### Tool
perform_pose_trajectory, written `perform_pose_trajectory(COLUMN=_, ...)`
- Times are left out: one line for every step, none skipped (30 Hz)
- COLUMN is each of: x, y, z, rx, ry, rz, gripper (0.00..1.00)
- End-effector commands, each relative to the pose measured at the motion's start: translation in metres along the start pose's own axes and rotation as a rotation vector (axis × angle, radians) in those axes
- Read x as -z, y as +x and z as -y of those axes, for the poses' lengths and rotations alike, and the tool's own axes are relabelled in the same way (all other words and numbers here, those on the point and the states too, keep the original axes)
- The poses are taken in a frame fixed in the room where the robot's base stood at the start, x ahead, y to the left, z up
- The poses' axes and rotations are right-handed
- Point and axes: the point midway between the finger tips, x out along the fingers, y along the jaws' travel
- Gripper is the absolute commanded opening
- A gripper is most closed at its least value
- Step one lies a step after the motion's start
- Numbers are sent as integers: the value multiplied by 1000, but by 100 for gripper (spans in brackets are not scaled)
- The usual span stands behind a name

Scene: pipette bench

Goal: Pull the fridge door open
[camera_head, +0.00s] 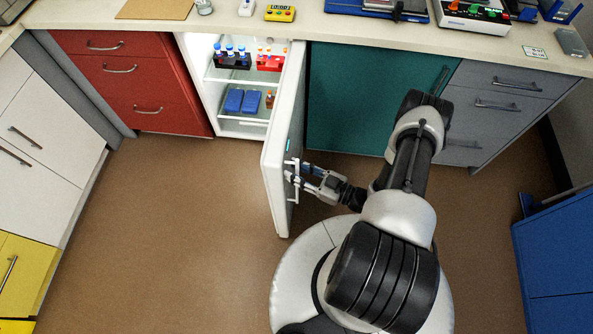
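The white fridge door (273,150) stands swung out from the fridge, roughly at a right angle to the counter front. The lit fridge interior (238,102) shows racks of bottles, blue boxes and a small brown bottle on its shelves. My gripper (298,172) is at the door's right-hand, outer face, at the white door handle (294,190). Its fingers overlap the handle area. The fingertips are small and partly merged with the handle, so I cannot tell whether they are closed on it.
Red drawers (130,85) stand left of the fridge and a teal cabinet (370,90) right of it. White drawers (45,140) line the left side. A blue cabinet (555,250) stands at the right. The brown floor (170,230) left of the door is clear.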

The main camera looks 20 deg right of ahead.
Motion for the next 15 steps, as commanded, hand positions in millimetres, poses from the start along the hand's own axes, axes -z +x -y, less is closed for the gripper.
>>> perform_pose_trajectory(x=0, y=0, z=0, rx=0, ry=0, rz=0, gripper=29)
perform_pose_trajectory(x=0, y=0, z=0, rx=0, ry=-1, rz=-1, gripper=29)
perform_pose_trajectory(x=0, y=0, z=0, rx=0, ry=-1, rz=-1, gripper=29)
perform_pose_trajectory(x=0, y=0, z=0, rx=-1, ry=-1, rz=-1, gripper=29)
perform_pose_trajectory(x=0, y=0, z=-1, rx=-1, ry=-1, rz=-1, gripper=29)
perform_pose_trajectory(x=0, y=-1, z=-1, rx=-2, ry=-1, rz=-1, gripper=29)
perform_pose_trajectory(x=0, y=-2, z=-1, rx=-2, ry=-1, rz=-1, gripper=29)
perform_pose_trajectory(x=0, y=-4, z=-2, rx=-3, ry=-1, rz=-1, gripper=29)
perform_pose_trajectory(x=0, y=-7, z=-2, rx=-4, ry=-1, rz=-1, gripper=29)
perform_pose_trajectory(x=0, y=-10, z=-2, rx=-4, ry=-1, rz=-1, gripper=29)
perform_pose_trajectory(x=0, y=-14, z=-2, rx=-6, ry=-1, rz=0, gripper=29)
perform_pose_trajectory(x=0, y=-20, z=-2, rx=-6, ry=-1, rz=-1, gripper=29)
perform_pose_trajectory(x=0, y=-25, z=-3, rx=-9, ry=-1, rz=-1, gripper=29)
perform_pose_trajectory(x=0, y=-30, z=-2, rx=-8, ry=-1, rz=-1, gripper=29)
perform_pose_trajectory(x=0, y=-38, z=-3, rx=-9, ry=-2, rz=-1, gripper=29)
